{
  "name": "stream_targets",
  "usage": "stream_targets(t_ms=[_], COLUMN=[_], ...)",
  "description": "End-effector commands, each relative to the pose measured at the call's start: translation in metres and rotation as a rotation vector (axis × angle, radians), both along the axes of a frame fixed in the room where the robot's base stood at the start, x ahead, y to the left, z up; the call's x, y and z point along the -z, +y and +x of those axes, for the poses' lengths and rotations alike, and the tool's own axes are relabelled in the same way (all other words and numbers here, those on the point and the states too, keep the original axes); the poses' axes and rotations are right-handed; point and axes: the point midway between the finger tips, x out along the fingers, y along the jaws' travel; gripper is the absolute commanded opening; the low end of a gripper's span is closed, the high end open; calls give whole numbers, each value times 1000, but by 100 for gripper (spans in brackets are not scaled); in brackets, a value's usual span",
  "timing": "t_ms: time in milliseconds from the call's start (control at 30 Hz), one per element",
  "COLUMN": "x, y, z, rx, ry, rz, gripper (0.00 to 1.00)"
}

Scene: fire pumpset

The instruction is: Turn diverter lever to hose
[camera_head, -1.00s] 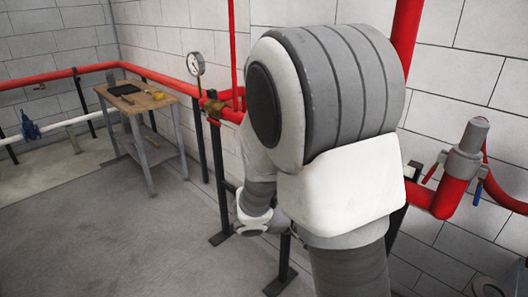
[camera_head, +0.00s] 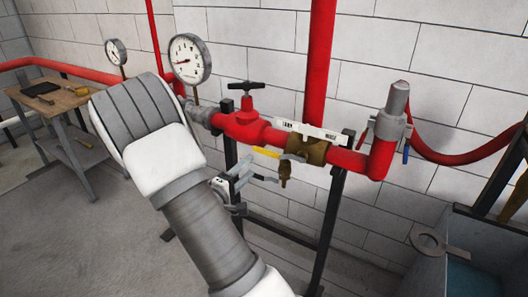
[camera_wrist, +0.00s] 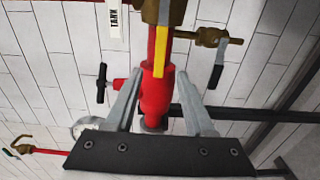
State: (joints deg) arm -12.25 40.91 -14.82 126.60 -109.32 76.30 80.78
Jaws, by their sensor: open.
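The yellow diverter lever (camera_head: 266,153) sticks out leftward from a brass valve body (camera_head: 312,152), roughly along the red pipe. A white label (camera_head: 310,131) is above the valve; in the wrist view its end reads TANK (camera_wrist: 114,18). My gripper (camera_head: 240,178) is open and empty, just left of and below the lever in the head view. In the wrist view my two fingers are spread (camera_wrist: 161,78), and the lever (camera_wrist: 160,50) shows end-on-ward between and beyond their tips. I cannot tell how much depth separates them; no contact is visible.
A small brass drain valve (camera_head: 285,172) with a grey handle hangs below the pipe near the lever. A red valve with a black handwheel (camera_head: 246,86) and a gauge (camera_head: 190,59) are to the left. A blue tank (camera_head: 470,262) stands at lower right; a workbench (camera_head: 62,98) is far left.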

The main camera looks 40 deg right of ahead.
Motion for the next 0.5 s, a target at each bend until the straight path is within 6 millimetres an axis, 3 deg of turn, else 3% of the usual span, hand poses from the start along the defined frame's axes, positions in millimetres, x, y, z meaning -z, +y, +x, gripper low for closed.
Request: stream_targets(t_ms=[200, 500], x=[-1, 0], y=[-46, -87], z=[17, 35], rx=[4, 2], ry=[0, 1], rz=[-2, -1], gripper=[54, 54])
